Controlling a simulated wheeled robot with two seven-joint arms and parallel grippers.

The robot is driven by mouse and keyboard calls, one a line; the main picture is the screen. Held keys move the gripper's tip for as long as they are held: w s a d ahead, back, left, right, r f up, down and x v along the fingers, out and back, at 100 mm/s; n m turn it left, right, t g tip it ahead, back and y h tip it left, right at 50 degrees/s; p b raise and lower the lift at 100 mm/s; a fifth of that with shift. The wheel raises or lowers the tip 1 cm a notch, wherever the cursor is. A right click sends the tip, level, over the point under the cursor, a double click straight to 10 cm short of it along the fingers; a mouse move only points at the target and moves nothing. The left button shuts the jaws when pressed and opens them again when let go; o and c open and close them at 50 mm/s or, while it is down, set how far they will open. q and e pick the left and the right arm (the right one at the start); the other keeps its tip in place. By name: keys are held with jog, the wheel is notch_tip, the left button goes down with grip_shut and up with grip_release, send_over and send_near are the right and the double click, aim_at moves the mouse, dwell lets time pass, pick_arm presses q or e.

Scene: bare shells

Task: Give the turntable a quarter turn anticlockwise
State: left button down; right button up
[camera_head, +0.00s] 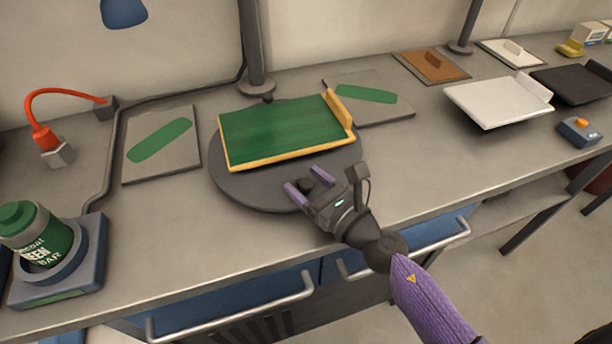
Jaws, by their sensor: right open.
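The turntable (240,190) is a dark grey round disc on the workbench. A green board with a yellow edge (275,131) lies on it, with an upright yellow lip at its right end. My right gripper (297,190) is over the front part of the disc, with its purple fingers apart. My left gripper is not in view.
Grey plates with green strips lie left (160,144) and right (369,97) of the turntable. A green canister (38,240) stands in a holder at front left. A dark post (252,50) rises behind the disc. A white tray (496,101) and blue button box (580,132) are at right.

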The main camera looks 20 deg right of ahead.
jog(key=shift+w+a, duration=0.15)
jog(key=shift+w, duration=0.05)
grip_shut()
dwell(1.3)
